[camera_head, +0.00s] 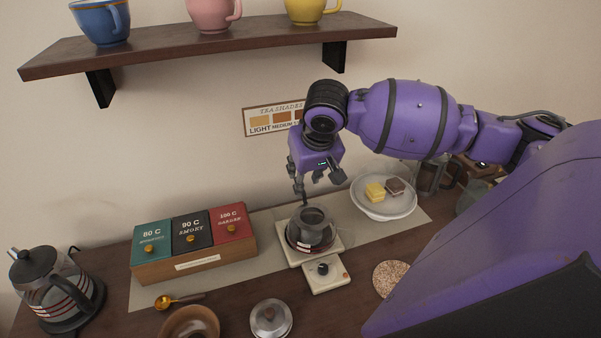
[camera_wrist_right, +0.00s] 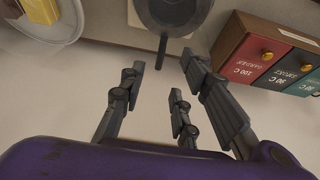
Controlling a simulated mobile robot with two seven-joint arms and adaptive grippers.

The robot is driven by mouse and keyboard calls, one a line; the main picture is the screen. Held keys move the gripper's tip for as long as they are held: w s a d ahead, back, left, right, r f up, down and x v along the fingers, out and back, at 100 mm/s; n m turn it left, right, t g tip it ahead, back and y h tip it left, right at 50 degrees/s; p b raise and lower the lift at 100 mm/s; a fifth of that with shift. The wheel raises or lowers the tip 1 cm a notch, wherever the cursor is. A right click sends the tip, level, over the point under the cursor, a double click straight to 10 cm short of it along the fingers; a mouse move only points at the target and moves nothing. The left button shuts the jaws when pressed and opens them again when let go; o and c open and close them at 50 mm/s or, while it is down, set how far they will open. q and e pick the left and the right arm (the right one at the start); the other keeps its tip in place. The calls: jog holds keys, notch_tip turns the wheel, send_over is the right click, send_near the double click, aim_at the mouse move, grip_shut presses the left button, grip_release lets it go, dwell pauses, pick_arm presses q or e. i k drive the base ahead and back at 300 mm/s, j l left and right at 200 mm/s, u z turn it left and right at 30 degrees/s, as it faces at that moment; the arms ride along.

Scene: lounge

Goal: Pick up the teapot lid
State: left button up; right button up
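A small round silvery lid-like disc (camera_head: 271,318) with a brown centre lies at the front edge of the head view; I take it for the teapot lid, though I cannot be sure. A dark grey round vessel (camera_head: 312,228) stands on a pale scale-like base (camera_head: 328,277); it seems to be the dark round thing in the wrist view (camera_wrist_right: 172,12). My right gripper (camera_head: 318,184) is open, pointing down above and behind this vessel, apart from it. My left gripper is not in view.
A box of tea drawers (camera_head: 195,264) stands left of the vessel. A plate of cakes (camera_head: 384,204) is behind right. A kettle (camera_head: 55,285), a brass scoop (camera_head: 165,301), a brown bowl (camera_head: 190,325) and a cork coaster (camera_head: 390,278) are around. A cup shelf (camera_head: 215,43) hangs above.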

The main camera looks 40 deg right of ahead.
aim_at(270, 318)
jog(key=k+j, duration=0.25)
jog(key=k, duration=0.25)
jog(key=k+j, duration=0.2)
jog(key=k, duration=0.25)
